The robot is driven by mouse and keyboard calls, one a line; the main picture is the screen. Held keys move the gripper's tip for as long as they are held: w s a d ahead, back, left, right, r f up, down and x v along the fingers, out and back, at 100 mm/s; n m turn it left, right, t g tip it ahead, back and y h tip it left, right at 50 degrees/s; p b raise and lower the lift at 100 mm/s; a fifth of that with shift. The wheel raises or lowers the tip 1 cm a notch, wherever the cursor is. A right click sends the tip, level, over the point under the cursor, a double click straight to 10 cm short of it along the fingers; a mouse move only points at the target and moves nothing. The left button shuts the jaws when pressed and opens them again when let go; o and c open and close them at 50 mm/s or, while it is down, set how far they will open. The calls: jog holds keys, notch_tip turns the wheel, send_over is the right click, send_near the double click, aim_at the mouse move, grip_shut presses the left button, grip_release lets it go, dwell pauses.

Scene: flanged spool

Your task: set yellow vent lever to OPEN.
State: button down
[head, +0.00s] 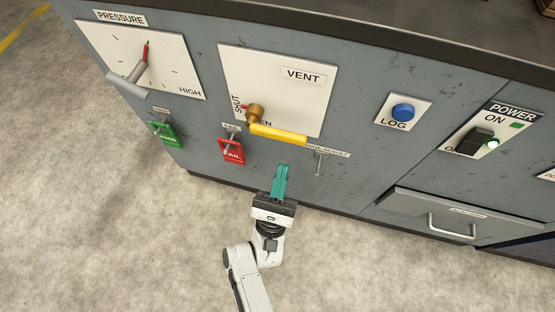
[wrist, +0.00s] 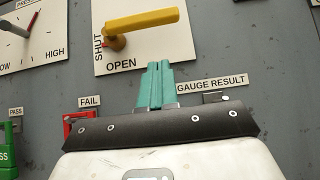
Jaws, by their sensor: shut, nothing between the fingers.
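The yellow vent lever (head: 278,133) is on the white VENT plate (head: 290,98), on a brass hub (head: 255,112). It also shows in the wrist view (wrist: 150,20), where its handle extends right from the hub, roughly level. A small red tip at the hub's left side is beside the word SHUT. OPEN is printed below the hub; the handle partly covers it in the head view. My gripper (head: 284,167), with teal fingers, is shut and empty. In the wrist view its fingertips (wrist: 158,63) appear below the handle; no contact shows.
Left of the VENT plate is the PRESSURE gauge (head: 140,62). Below are a green tag (head: 166,133), a red FAIL tag (head: 231,151) and an empty GAUGE RESULT hook (head: 320,162). To the right are a blue LOG button (head: 403,112), a POWER switch (head: 474,141) and a drawer (head: 435,213).

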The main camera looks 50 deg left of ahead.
notch_tip(320, 180, up, 6)
jog(key=w+p, duration=0.1)
jog(key=shift+w+a+p, duration=0.3)
jog(key=shift+a+p, duration=0.1)
jog(key=shift+a, duration=0.05)
